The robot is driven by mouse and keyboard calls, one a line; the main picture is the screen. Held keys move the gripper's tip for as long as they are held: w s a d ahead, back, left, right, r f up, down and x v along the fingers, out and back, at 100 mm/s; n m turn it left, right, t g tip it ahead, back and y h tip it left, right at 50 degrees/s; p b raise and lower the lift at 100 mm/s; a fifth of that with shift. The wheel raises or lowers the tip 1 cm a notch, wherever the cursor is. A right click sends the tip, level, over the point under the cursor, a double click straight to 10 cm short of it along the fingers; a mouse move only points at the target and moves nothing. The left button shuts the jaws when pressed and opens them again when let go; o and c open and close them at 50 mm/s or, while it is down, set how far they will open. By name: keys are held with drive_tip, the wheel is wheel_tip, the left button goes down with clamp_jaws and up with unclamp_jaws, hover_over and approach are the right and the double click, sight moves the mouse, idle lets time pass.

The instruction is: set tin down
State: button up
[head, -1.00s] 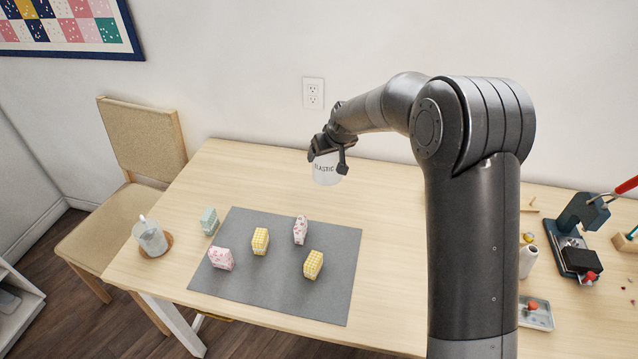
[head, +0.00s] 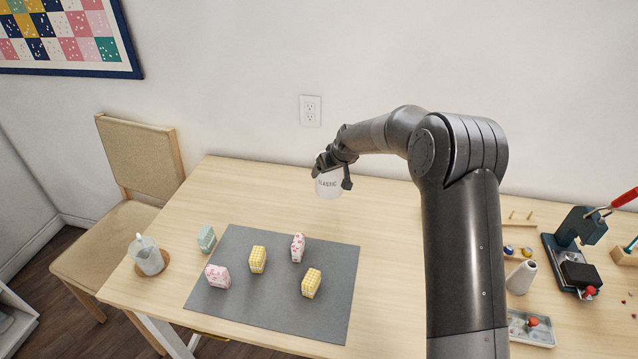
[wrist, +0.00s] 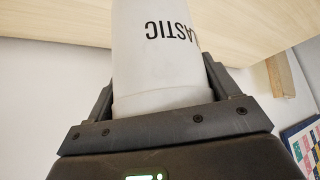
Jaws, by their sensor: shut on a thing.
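The tin (head: 329,187) is a white cylinder with dark lettering ending in "LASTIC". My gripper (head: 331,172) is shut on it near its top, at the back of the wooden table (head: 230,190). In the wrist view the tin (wrist: 165,55) stands between the two fingers (wrist: 160,100), with its lettering upside down. The tin looks upright in the head view. I cannot tell whether its base touches the table or hangs just above it.
A grey mat (head: 250,300) in front holds several patterned fabric blocks. A press (head: 575,255), a spool cone (head: 521,277) and a tray (head: 530,328) are at right. Bare wood surrounds the tin.

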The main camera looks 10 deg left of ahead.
drive_tip(key=a, duration=0.1)
drive_tip(key=a+f, duration=0.2)
drive_tip(key=shift+w+a+f, duration=0.15)
drive_tip(key=shift+w+a, duration=0.1)
drive_tip(key=shift+a, duration=0.05)
drive_tip(key=shift+f, duration=1.9)
drive_tip(key=shift+f, duration=0.15)
drive_tip(key=o, duration=1.8)
drive_tip(key=shift+c, duration=0.2)
